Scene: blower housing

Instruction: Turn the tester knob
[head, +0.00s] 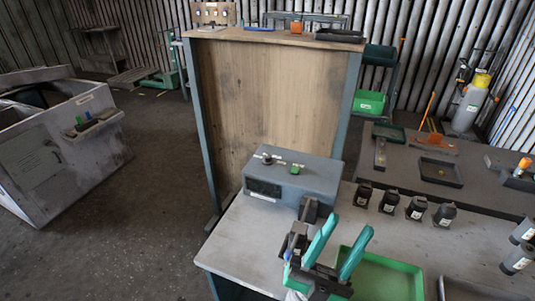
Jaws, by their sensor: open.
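The tester is a blue-grey box (318,181) on the near grey table, with a dark display on its front face. A small dark knob (267,159) stands on its top at the left, and a green button or switch (295,170) sits to the right of it. Which way the knob is turned is too small to tell. My gripper (350,224) has two teal fingers, open and apart, with nothing seen between them. It is in front of the tester and to its right, away from the knob.
Several black cylindrical parts (416,208) stand in a row right of the tester. A green tray (385,278) lies beside my gripper. A tall wooden panel (265,100) rises behind the tester. Dark trays (440,172) lie on the right-hand table. Bare tabletop (245,235) shows left of my gripper.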

